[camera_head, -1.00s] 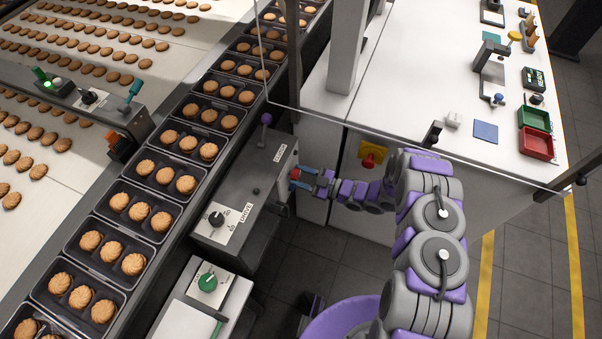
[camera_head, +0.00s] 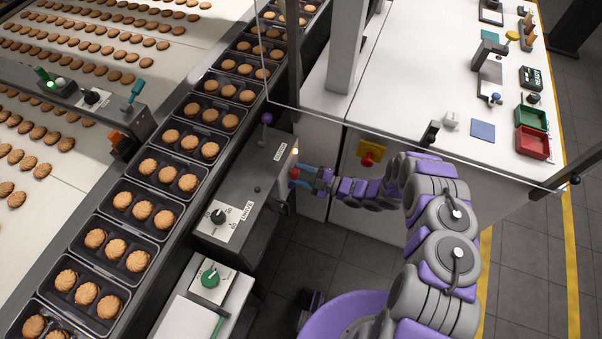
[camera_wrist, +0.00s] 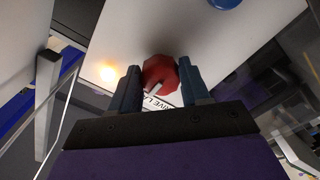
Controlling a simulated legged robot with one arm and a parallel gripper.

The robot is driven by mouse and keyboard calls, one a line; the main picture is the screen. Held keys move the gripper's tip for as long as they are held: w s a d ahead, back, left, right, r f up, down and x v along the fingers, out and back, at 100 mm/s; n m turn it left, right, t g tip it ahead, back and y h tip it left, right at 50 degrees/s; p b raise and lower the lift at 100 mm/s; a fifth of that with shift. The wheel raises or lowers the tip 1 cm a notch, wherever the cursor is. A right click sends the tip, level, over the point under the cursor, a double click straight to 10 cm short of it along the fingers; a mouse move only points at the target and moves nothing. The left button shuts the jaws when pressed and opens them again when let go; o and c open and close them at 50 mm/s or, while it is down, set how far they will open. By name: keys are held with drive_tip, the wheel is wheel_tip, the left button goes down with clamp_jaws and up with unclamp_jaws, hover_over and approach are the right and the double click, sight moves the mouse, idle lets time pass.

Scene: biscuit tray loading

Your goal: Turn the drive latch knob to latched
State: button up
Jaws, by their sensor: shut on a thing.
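The red drive latch knob (camera_wrist: 160,76) sits on a pale panel (camera_wrist: 135,32) in the wrist view, with a white pointer line slanting to the lower left. My gripper (camera_wrist: 161,84) is shut on the knob, one dark blue finger on each side. A printed label (camera_wrist: 158,103) beside the knob reads partly "DRIVE LA"; the rest is hidden. In the head view my gripper (camera_head: 300,179) is at the right end face of the grey drive box (camera_head: 232,190), and the knob (camera_head: 293,174) shows only as a small red patch.
An amber lamp (camera_wrist: 108,73) glows beside the knob. A black drive dial (camera_head: 218,217) and a purple-topped lever (camera_head: 266,118) stand on the box. A red button on a yellow plate (camera_head: 372,153) is on the cabinet behind my arm. Biscuit trays (camera_head: 143,209) line the conveyor left.

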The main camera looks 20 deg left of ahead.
drive_tip(key=o, duration=1)
drive_tip(key=shift+o, duration=0.2)
drive_tip(key=s+d+p, duration=0.1)
drive_tip(key=d, duration=1.6)
drive_tip(key=shift+s+d, duration=0.15)
drive_tip(key=shift+d, duration=0.05)
drive_tip(key=shift+f, duration=0.1)
